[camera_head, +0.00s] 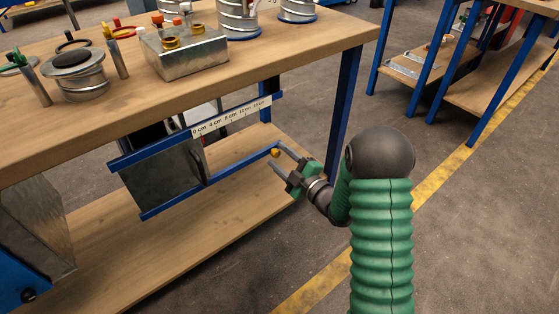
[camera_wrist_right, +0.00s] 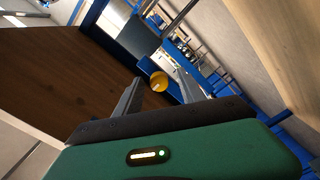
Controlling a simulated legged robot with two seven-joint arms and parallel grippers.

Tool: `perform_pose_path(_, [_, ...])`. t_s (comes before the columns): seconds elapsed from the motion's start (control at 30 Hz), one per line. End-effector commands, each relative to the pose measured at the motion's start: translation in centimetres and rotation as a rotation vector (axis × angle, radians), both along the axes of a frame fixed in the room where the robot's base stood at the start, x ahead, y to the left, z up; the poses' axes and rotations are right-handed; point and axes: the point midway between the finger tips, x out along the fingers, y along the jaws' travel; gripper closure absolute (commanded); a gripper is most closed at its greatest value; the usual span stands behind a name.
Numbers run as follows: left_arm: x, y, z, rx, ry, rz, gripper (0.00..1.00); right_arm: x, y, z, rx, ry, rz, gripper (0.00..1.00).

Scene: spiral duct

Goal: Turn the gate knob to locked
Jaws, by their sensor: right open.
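The gate knob (camera_head: 275,153) is a small yellow-orange round knob at the right end of the lower blue rail under the workbench. It also shows in the right wrist view (camera_wrist_right: 159,81), with a pale line across its face. My right gripper (camera_head: 279,156) is open, and its two fingers point at the knob. In the wrist view the knob appears between the fingertips (camera_wrist_right: 158,78); I cannot tell if they touch it. The grey sliding gate (camera_head: 160,185) with a dark handle sits left of the knob, between blue rails. My left gripper is not in view.
A ruler strip (camera_head: 232,116) marked in cm runs along the upper rail. The wooden workbench (camera_head: 290,62) above carries ducts, caps and a metal box (camera_head: 185,52). A blue bench leg (camera_head: 345,105) stands behind my right gripper.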

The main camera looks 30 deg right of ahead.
Motion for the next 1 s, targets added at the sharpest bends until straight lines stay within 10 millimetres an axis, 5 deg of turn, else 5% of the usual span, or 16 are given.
perform_pose_path(0.3, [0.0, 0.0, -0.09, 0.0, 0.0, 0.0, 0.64, 0.45, 0.01, 0.04, 0.0, 0.001, -0.002, 0.55])
perform_pose_path(0.67, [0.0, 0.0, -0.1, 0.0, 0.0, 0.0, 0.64, 0.42, 0.03, -0.03, 0.0, 0.002, -0.001, 1.0])
perform_pose_path(1.0, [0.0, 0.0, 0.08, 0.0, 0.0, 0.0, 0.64, 0.39, 0.08, -0.07, 0.018, 0.006, 0.001, 1.0])
